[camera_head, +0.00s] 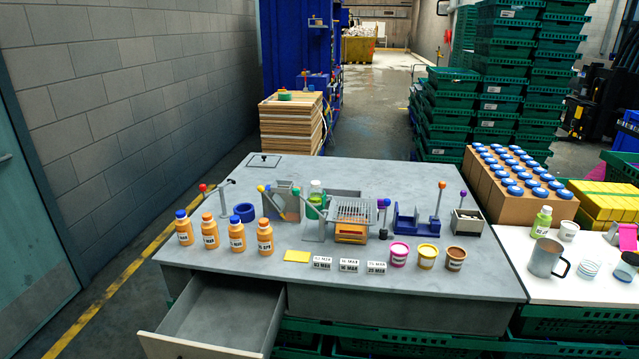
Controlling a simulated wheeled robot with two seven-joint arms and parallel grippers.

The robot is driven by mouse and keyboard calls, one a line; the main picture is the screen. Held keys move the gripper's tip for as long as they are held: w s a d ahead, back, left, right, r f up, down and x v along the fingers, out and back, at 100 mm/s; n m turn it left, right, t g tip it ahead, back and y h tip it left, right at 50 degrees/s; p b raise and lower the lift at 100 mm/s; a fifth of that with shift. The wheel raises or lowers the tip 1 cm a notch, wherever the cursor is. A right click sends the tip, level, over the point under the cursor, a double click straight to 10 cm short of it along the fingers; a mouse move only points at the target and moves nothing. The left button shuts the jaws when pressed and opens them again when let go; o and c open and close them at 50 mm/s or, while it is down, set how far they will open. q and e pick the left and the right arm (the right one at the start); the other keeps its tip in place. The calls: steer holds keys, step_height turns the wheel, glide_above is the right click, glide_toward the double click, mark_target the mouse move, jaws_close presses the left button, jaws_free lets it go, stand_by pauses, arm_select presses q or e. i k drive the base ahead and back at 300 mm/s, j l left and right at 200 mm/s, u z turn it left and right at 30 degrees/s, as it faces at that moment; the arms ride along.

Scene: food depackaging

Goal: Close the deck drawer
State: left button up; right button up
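The deck drawer (218,318) is pulled out from the front left of the grey workbench (410,293). It is a grey open box with a pale front panel at its near edge, and the part of its inside that shows looks empty. The drawer's front panel reaches the lower edge of the picture. Neither of my grippers is in the head view.
Several orange bottles (209,231) stand on the bench above the drawer. A yellow pad (297,256), small label blocks (349,265) and coloured tubs (428,257) line the front. A white table (510,254) adjoins at right. Green crates (470,110) stand behind. The floor left of the drawer is clear.

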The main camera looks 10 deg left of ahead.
mark_target(217, 316)
steer(key=u, duration=1.15)
